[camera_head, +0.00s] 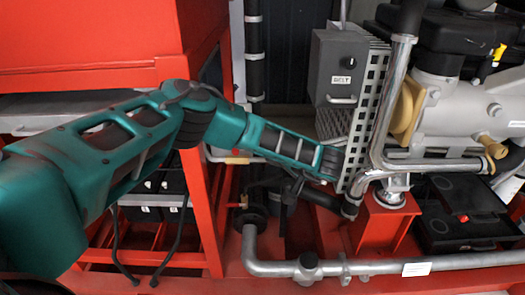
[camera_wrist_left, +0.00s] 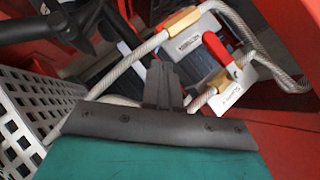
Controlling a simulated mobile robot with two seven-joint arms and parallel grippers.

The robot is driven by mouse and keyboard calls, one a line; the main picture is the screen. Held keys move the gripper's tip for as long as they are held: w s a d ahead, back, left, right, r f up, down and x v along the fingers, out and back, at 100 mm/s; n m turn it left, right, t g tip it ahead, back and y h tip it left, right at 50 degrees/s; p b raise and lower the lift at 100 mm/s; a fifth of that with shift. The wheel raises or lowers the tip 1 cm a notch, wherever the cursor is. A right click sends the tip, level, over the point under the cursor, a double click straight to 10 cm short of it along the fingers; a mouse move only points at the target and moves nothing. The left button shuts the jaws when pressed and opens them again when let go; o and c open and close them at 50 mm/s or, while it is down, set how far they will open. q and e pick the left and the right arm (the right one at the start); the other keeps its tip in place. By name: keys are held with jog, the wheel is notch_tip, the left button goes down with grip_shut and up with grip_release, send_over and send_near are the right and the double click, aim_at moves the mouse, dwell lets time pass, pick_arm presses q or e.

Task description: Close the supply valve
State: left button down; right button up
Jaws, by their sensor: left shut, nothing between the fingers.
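A valve with a red lever handle (camera_wrist_left: 218,50) shows in the left wrist view, on braided hoses right of centre, with a white tag (camera_wrist_left: 238,86) beside it. I cannot read the tag, so I cannot tell whether this is the supply valve. My left gripper (camera_wrist_left: 162,68) is shut and empty, its fingers left of the red lever and apart from it in the picture. In the head view, my left arm reaches from the left to the perforated guard, and its fingers are hard to make out. The red lever cannot be made out there. My right gripper is in neither view.
A perforated metal guard (camera_wrist_left: 35,112) stands close on the left in the wrist view. A brass fitting (camera_wrist_left: 182,20) with another tag sits beyond the fingers. In the head view, a grey box (camera_head: 338,68), a steel pipe (camera_head: 400,266) and red frame posts crowd the arm.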

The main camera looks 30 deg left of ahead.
pick_arm(q)
jog(key=s+d, duration=0.2)
jog(key=d, duration=0.4)
jog(key=shift+r, duration=0.1)
